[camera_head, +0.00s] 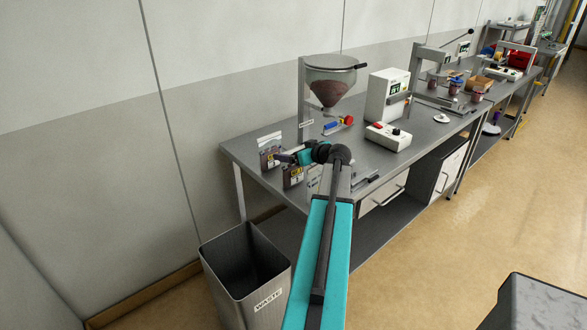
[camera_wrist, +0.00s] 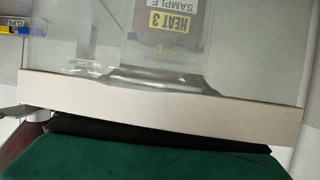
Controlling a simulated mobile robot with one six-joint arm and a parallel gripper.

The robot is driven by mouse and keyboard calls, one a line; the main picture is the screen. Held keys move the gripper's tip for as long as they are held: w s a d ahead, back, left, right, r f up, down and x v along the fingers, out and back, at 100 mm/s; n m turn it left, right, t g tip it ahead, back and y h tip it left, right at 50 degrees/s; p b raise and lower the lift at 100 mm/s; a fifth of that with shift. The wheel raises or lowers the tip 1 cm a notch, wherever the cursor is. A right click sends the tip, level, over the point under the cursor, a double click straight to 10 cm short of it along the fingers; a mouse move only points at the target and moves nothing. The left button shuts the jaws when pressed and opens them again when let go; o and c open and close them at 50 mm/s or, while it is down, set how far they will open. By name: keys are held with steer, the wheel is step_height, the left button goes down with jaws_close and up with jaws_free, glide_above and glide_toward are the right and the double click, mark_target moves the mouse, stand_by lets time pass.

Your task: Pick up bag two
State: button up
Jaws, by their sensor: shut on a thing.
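Several clear bags with dark contents and yellow labels stand at the left end of the bench. One bag (camera_head: 270,157) with a pale top is at the left. The middle bag (camera_head: 292,177), apparently bag two, is under my gripper (camera_head: 287,157); its own label is too small to read. My gripper is shut on the top of a bag. In the wrist view the bag's pale top strip (camera_wrist: 160,103) crosses the frame close up, with clear film around it.
A hopper (camera_head: 331,82) on a stand, a white device (camera_head: 387,95) and a control box (camera_head: 388,136) stand on the grey bench (camera_head: 240,151) to the right. A waste bin (camera_head: 226,262) is on the floor in front. My arm hides part of the bench front.

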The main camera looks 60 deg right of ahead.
steer(key=shift+r, duration=0.15)
steer(key=shift+r+b, duration=1.65)
steer(key=shift+r, duration=3.25)
